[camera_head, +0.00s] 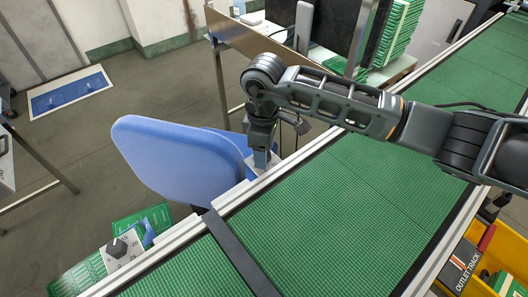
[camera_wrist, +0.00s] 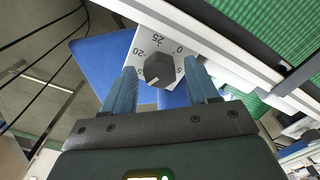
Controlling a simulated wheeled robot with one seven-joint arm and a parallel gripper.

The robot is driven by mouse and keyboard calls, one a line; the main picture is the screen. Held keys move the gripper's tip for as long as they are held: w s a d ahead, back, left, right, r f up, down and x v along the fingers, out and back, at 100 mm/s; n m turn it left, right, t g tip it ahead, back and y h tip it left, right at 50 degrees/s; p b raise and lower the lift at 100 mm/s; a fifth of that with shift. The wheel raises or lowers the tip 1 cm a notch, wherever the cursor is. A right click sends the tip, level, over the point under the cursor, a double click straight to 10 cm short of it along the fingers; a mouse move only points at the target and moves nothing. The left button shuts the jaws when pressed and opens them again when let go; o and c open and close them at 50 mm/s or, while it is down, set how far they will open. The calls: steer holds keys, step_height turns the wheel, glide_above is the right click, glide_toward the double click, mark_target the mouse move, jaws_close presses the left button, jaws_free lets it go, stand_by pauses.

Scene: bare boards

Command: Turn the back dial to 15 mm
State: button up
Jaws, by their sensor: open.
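The back dial is a black knob (camera_wrist: 158,68) on a white plate (camera_wrist: 139,45) with printed numbers; 25, 20 and 0 can be read in the wrist view. A 5 shows at each side of the knob, the left one partly cut off. In the head view my arm hangs over the conveyor's far edge, and the knob is hidden there.
A second dial (camera_head: 117,247) on a white plate sits at the near left, by green circuit boards (camera_head: 70,279). A blue chair (camera_head: 175,150) stands against the conveyor's left side. The green conveyor (camera_head: 320,205) is clear. A yellow bin (camera_head: 503,250) stands at the right.

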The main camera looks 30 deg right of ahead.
steer(key=shift+r, duration=3)
step_height(320, 180, up, 8)
steer(key=shift+f, duration=0.25)
